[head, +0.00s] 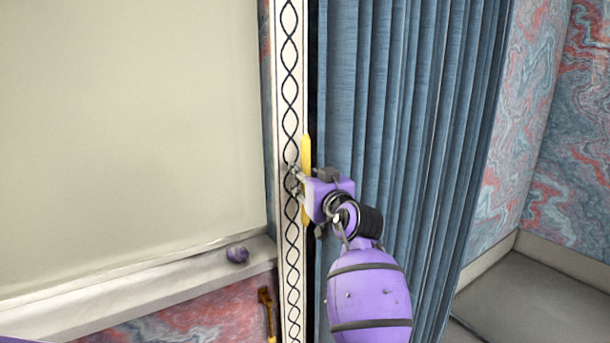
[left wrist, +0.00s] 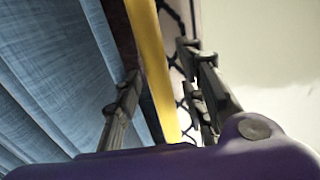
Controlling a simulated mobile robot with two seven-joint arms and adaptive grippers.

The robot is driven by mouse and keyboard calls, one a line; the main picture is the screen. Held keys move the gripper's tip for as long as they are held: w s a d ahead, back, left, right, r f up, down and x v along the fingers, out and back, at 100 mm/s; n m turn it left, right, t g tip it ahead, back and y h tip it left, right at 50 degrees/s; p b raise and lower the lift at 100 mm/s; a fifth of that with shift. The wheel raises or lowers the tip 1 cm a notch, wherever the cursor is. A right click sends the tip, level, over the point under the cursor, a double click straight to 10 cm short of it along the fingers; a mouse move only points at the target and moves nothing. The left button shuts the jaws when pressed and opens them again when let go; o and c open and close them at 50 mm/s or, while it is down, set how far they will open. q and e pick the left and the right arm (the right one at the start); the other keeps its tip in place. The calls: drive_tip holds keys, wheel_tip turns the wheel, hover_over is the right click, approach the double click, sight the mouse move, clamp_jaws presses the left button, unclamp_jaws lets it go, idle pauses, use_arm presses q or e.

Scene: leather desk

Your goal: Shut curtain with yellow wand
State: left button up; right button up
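The blue pleated curtain (head: 410,110) hangs to the right of a white trim strip in the head view and fills the left of the left wrist view (left wrist: 45,70). The yellow wand (head: 306,150) stands upright along the curtain's left edge, partly hidden by my gripper. My left gripper (head: 294,178) is at the wand, against the trim in the picture. In the left wrist view, the yellow wand (left wrist: 152,65) runs between the two spread fingers (left wrist: 160,60), with a gap visible at each side. I cannot tell if either finger touches it. My right gripper is not in view.
The white trim strip with a black wavy pattern (head: 291,70) borders a pale panel (head: 130,120) on the left. A small purple ball (head: 237,253) rests on the white ledge (head: 130,285). A brown-orange object (head: 267,310) is below. Marbled walls (head: 570,130) stand at right.

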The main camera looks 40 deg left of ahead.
use_arm(q)
drive_tip(key=shift+w+a, duration=0.15)
clamp_jaws()
idle(0.4)
